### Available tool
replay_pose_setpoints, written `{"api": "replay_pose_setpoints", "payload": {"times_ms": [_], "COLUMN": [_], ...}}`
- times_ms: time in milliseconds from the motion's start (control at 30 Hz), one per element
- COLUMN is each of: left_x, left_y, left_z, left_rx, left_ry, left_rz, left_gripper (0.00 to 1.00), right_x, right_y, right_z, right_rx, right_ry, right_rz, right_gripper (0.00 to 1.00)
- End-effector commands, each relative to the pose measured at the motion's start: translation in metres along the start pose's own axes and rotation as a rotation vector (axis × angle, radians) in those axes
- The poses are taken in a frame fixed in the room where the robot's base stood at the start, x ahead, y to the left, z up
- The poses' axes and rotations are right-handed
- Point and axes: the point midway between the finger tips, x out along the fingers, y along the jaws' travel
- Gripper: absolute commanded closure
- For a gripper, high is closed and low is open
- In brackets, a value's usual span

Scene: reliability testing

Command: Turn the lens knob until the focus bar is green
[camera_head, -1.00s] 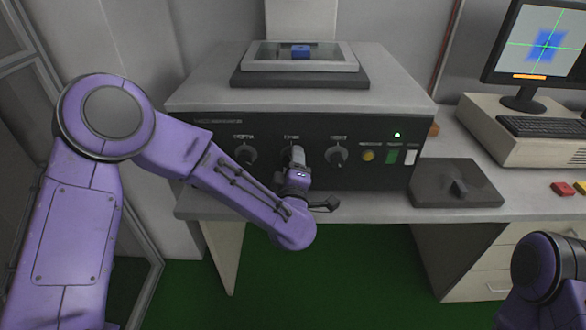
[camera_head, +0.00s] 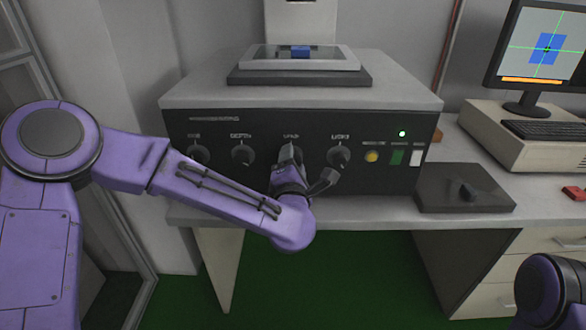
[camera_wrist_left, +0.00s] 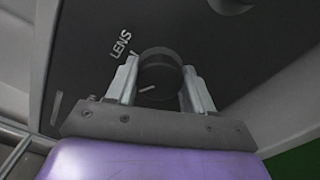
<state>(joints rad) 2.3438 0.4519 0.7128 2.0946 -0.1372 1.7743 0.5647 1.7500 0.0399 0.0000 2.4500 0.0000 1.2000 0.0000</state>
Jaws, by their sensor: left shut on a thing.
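The dark round lens knob (camera_wrist_left: 160,75) sits between the two metal fingers of my left gripper (camera_wrist_left: 160,85), beside the LENS label in the left wrist view. My left gripper (camera_head: 290,160) is shut on this knob on the machine's black front panel. The knob is mostly hidden behind the gripper in the head view. The focus bar (camera_head: 532,80) at the bottom of the monitor screen (camera_head: 541,45) is orange. Above it a blue shape with fairly sharp edges lies under green crosshairs. My right gripper is out of view; only part of that arm shows at lower right.
Other knobs flank the lens knob, such as the depth knob (camera_head: 242,152) and the knob to its right (camera_head: 339,155). A yellow button (camera_head: 372,157), a green switch and a white switch follow. A dark control pad (camera_head: 465,197) lies on the bench at right.

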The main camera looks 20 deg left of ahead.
Motion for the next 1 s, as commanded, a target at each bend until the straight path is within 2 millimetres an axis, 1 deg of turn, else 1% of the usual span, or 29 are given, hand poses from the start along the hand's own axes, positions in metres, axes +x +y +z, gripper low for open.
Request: {"api": "replay_pose_setpoints", "payload": {"times_ms": [33, 267, 700, 733, 767, 800, 1000], "left_x": [-0.0003, -0.0003, -0.0003, -0.0003, -0.0003, -0.0003, -0.0002], "left_y": [-0.0018, -0.0006, -0.0001, -0.0001, -0.0001, -0.0001, 0.0], "left_z": [-0.0005, -0.0002, 0.0002, 0.0002, 0.0002, 0.0002, 0.0002], "left_rx": [-0.018, -0.069, -0.077, -0.077, -0.077, -0.077, -0.077], "left_ry": [-0.001, -0.001, -0.001, -0.001, -0.001, -0.001, 0.0], "left_rz": [-0.001, -0.001, -0.002, -0.002, -0.002, -0.002, -0.001], "left_gripper": [0.78, 0.78, 0.78, 0.45, 0.35, 0.22, 0.22], "right_x": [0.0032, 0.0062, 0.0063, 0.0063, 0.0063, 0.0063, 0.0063], "right_y": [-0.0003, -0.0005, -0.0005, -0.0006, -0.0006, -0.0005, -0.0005], "right_z": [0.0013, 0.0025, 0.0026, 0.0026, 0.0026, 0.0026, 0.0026], "right_rx": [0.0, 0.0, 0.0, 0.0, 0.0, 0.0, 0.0], "right_ry": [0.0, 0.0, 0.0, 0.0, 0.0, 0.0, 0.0], "right_rz": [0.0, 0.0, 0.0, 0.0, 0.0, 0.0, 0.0], "right_gripper": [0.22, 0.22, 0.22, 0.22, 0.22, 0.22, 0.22]}}
